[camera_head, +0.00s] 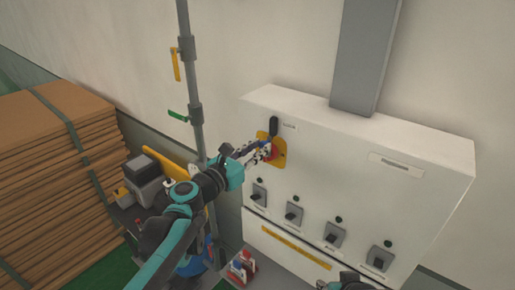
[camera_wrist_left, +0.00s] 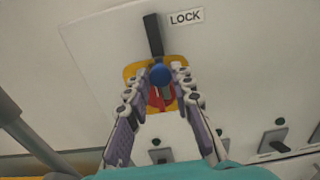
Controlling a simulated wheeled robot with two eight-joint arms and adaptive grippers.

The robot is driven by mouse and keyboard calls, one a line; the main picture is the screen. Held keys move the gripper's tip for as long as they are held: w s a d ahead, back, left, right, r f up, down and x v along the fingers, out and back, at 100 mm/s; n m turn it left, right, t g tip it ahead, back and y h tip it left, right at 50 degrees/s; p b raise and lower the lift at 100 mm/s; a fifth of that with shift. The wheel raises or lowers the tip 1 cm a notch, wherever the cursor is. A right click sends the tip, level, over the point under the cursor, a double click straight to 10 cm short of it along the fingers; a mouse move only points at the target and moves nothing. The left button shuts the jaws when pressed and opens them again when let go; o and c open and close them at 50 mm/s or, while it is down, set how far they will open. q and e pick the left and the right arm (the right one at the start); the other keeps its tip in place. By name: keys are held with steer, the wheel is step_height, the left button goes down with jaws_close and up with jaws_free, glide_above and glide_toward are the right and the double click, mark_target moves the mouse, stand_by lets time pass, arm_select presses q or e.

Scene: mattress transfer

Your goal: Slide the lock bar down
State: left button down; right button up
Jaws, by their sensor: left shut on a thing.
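The lock bar is on the white panel beside a label reading LOCK (camera_wrist_left: 186,17). Its black upper part (camera_wrist_left: 153,35) stands nearly upright in the left wrist view, and it also shows in the head view (camera_head: 274,127). A blue knob (camera_wrist_left: 160,75) sits below it, in front of a yellow plate (camera_wrist_left: 131,72) with a red part (camera_wrist_left: 154,101). My left gripper (camera_wrist_left: 161,77) is shut on the blue knob, with a fingertip on each side. In the head view the left gripper (camera_head: 263,148) hides much of the knob and plate.
The white cabinet (camera_head: 430,190) carries a row of dark switches (camera_head: 293,214) below the lock. A grey duct (camera_head: 363,50) rises above it. A grey pole (camera_head: 194,80) stands left of the cabinet. Stacked brown boards (camera_head: 40,180) fill the left. Part of my right arm shows at the bottom edge.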

arm_select(q)
steer(key=shift+s+f, duration=0.15)
steer(key=shift+f, duration=0.55)
arm_select(e)
steer(key=shift+s+f, duration=0.1)
steer(key=shift+f, duration=0.5)
arm_select(q)
steer(key=c, duration=1.6)
jaws_free()
steer(key=shift+o, duration=1.4)
steer(key=shift+w, duration=0.2)
steer(key=v, duration=1.2)
